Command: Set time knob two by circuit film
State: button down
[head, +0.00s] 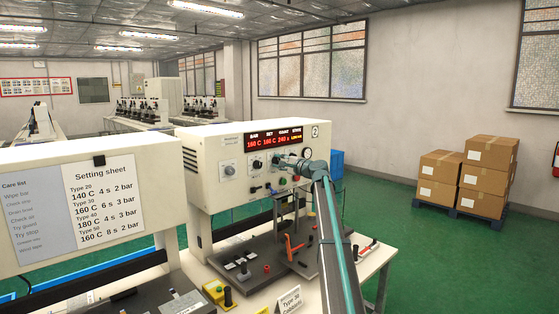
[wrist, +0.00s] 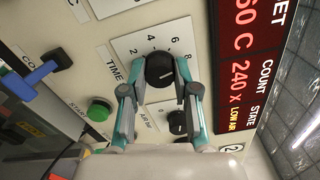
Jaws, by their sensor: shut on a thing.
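The time knob (wrist: 159,70) is black and round, on a white plate marked TIME with a 2-4-6-8 scale, in the wrist view. My gripper (wrist: 160,86) has a teal finger on each side of the knob and is shut on it. I cannot clearly read where the knob points. In the head view my gripper (head: 283,161) is at the front of the machine (head: 203,180) numbered 2, and my arm hides part of the panel. The setting sheet (head: 103,200) lists Type 30 as 160 C, 6 s, 3 bar. A card (head: 290,301) on the table seems to read Type 30.
A smaller air knob (wrist: 177,122), a green start button (wrist: 98,110) and a blue lever (wrist: 42,74) are close to my fingers. The red display (wrist: 246,70) shows LOW AIR. Boxes (head: 490,160) stand on a pallet at the right.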

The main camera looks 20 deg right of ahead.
jog(key=shift+m+p, duration=0.5)
jog(key=shift+m, duration=0.6)
jog(key=c, duration=0.9)
grip_release()
jog(key=shift+o, duration=0.2)
jog(key=v, duration=1.2)
jog(key=shift+f, duration=0.1)
